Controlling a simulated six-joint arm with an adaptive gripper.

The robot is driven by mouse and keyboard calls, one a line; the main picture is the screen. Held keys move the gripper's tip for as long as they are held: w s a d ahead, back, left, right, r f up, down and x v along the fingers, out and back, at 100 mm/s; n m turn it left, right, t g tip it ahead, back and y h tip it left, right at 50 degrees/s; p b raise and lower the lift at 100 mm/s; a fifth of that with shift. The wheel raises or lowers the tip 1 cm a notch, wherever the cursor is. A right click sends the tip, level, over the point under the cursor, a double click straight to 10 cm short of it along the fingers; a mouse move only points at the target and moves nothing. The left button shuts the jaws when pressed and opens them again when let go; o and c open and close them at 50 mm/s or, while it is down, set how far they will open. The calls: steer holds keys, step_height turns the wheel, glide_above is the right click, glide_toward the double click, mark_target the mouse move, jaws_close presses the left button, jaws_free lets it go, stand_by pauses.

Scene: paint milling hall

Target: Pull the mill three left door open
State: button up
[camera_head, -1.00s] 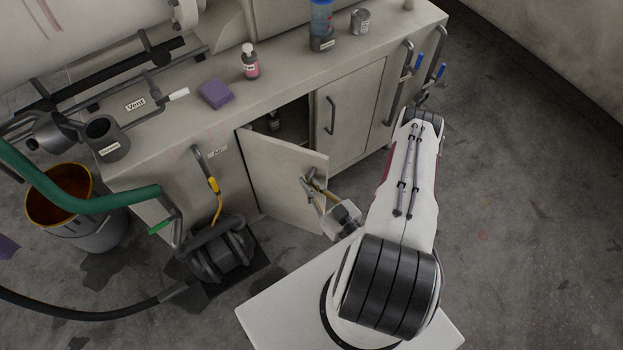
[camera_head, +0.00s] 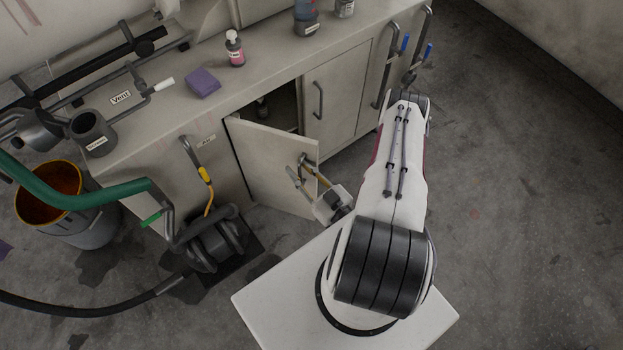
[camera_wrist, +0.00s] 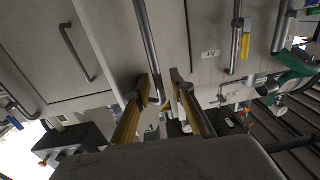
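The left door (camera_head: 262,164) of the cabinet under the counter stands partly open, swung out on its left edge. It also shows in the wrist view (camera_wrist: 112,30). Its upright bar handle (camera_wrist: 150,45) runs between the two fingers of my gripper (camera_wrist: 158,78). The fingers stand apart, with the left one close to the bar and a visible gap on the right. In the head view my gripper (camera_head: 304,165) is at the front of this door, near its free edge. The arm partly hides the handle there. The dark inside of the cabinet shows behind the door.
A shut door with its own handle (camera_head: 319,100) is to the right. A black motor unit (camera_head: 215,240), a bucket (camera_head: 80,225) and a green hose (camera_head: 80,195) stand at left. A purple sponge (camera_head: 203,83) and pink bottle (camera_head: 235,50) are on the counter. Floor at right is clear.

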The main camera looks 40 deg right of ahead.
steer(key=shift+s, duration=0.2)
steer(key=s, duration=1.1)
steer(key=shift+s+d, duration=0.15)
steer(key=shift+d, duration=0.2)
stand_by(1.4)
steer(key=shift+s, duration=0.1)
stand_by(0.4)
